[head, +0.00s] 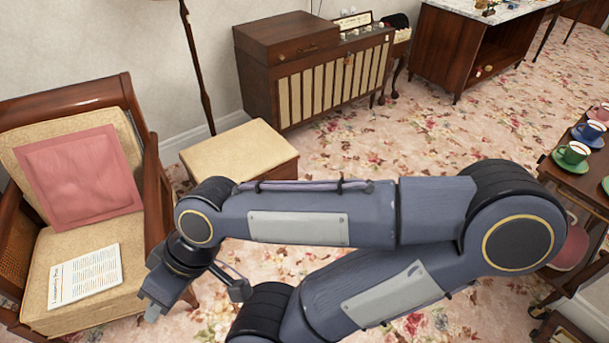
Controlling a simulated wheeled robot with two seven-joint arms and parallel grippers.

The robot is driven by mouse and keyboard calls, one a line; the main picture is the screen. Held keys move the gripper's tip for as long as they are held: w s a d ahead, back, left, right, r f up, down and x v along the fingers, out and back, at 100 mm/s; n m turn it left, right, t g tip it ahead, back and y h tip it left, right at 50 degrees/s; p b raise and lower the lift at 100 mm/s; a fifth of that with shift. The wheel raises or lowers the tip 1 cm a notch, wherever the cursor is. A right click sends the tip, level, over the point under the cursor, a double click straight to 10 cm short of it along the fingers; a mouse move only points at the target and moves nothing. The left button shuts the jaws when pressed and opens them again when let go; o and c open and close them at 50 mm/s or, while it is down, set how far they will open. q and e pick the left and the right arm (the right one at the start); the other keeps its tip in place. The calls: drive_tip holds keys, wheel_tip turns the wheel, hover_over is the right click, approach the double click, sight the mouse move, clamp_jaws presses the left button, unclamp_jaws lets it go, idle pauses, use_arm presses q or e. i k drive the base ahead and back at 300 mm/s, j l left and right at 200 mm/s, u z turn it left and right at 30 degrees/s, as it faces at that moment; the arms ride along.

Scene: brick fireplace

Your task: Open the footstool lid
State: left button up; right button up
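The footstool (240,148) stands on the carpet between the armchair and the radiogram cabinet. It has a cream cushioned lid over a dark wooden box. The lid looks flat and closed; my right arm passes in front of the box's lower part. My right gripper (152,308) hangs in front of the armchair's right side, below and left of the footstool in the picture and apart from it. It points down, and its fingers are too small and angled to tell if they are open. My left gripper is not in view.
An armchair (60,245) with a pink cushion (82,175) and a newspaper (85,274) stands at the left. A lamp pole (197,65) rises behind the footstool. A radiogram cabinet (315,75) is behind right. A trolley with cups (573,153) is at the right. Flowered carpet (430,125) lies clear between.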

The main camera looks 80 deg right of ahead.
sight(251, 150)
drive_tip(key=z, duration=2.2)
drive_tip(key=i+l, duration=0.1)
drive_tip(key=i, duration=0.35)
drive_tip(key=i+l+u, duration=0.1)
drive_tip(key=i, duration=0.35)
drive_tip(key=i+l, duration=0.2)
drive_tip(key=i, duration=0.25)
drive_tip(key=i+l+u, duration=0.1)
drive_tip(key=i, duration=0.35)
drive_tip(key=i+l, duration=0.25)
drive_tip(key=i, duration=0.15)
